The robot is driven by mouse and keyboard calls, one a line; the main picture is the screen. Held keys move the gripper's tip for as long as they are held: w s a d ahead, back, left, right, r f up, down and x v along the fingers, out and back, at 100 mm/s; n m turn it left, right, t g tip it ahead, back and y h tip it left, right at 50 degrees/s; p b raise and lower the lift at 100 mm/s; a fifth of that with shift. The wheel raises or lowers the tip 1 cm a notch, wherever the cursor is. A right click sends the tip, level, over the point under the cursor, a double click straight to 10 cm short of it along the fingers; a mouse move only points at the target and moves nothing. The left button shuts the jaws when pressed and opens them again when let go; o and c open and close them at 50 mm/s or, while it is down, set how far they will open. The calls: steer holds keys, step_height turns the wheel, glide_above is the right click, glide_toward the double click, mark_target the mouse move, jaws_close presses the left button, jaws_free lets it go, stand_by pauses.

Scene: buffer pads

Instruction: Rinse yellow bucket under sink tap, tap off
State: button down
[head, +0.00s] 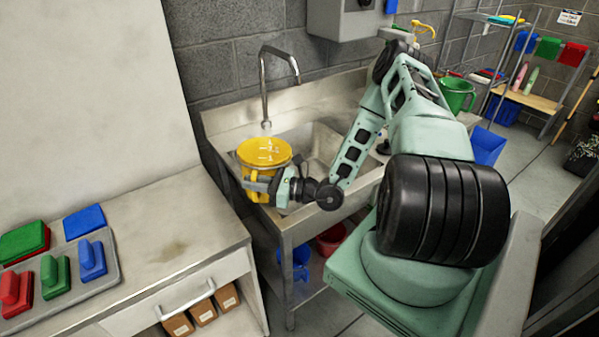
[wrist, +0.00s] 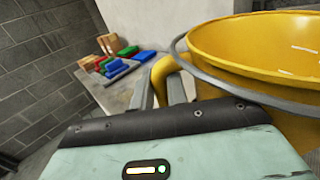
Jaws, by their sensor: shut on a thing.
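The yellow bucket (head: 263,153) is held over the left part of the metal sink (head: 317,150), under the tap (head: 266,85). My gripper (head: 254,184) is shut on the bucket's side handle. The handle shows between the fingers of my gripper (wrist: 165,85) in the wrist view. The tap's control is not clear to me.
A counter (head: 160,245) at the left holds red, green and blue pads on a grey tray (head: 75,290). Blue and red buckets stand under the sink. A green bucket (head: 456,95) stands at the sink's right end. A wall box (head: 345,18) hangs behind.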

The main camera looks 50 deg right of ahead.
mark_target(258, 170)
steer(key=shift+d+r+m+t+y+b, duration=0.3)
steer(key=shift+d+r+m+t+b, duration=0.45)
steer(key=shift+d+r+m, duration=0.55)
steer(key=shift+w+d+r+m+t+b, duration=0.1)
steer(key=shift+d+r+m+t+b, duration=0.2)
steer(key=shift+d+m, duration=0.45)
steer(key=shift+s+d+r+m+t+b, duration=0.1)
steer(key=shift+d+r+m+t+b, duration=0.2)
steer(key=shift+d+m, duration=0.4)
steer(key=shift+w+d+r+m+t+b, duration=0.15)
steer(key=shift+d+r+m+t, duration=0.25)
steer(key=shift+d+m, duration=0.3)
steer(key=shift+d+r+m+t+h+b, duration=0.25)
steer(key=shift+d+m+t+h, duration=0.1)
steer(key=shift+d+m, duration=0.3)
steer(key=shift+d+r+m+t+h+b, duration=0.3)
steer(key=shift+d+m, duration=0.2)
steer(key=shift+m, duration=0.3)
steer(key=shift+d+r+m+t+h+b, duration=0.15)
steer(key=shift+d+m+t+h+b, duration=0.2)
steer(key=shift+d+m, duration=0.3)
steer(key=shift+d+r+m+t+h+b, duration=0.15)
steer(key=shift+d+m+t+h+b, duration=0.3)
steer(key=shift+d+m, duration=0.7)
steer(key=shift+d+m+t+h+p, duration=0.35)
steer(key=shift+d+m+h, duration=0.1)
steer(key=shift+m, duration=0.35)
steer(key=shift+d+m+t+h+p, duration=0.25)
steer(key=shift+d+m+h+p, duration=0.15)
steer(key=shift+m, duration=0.4)
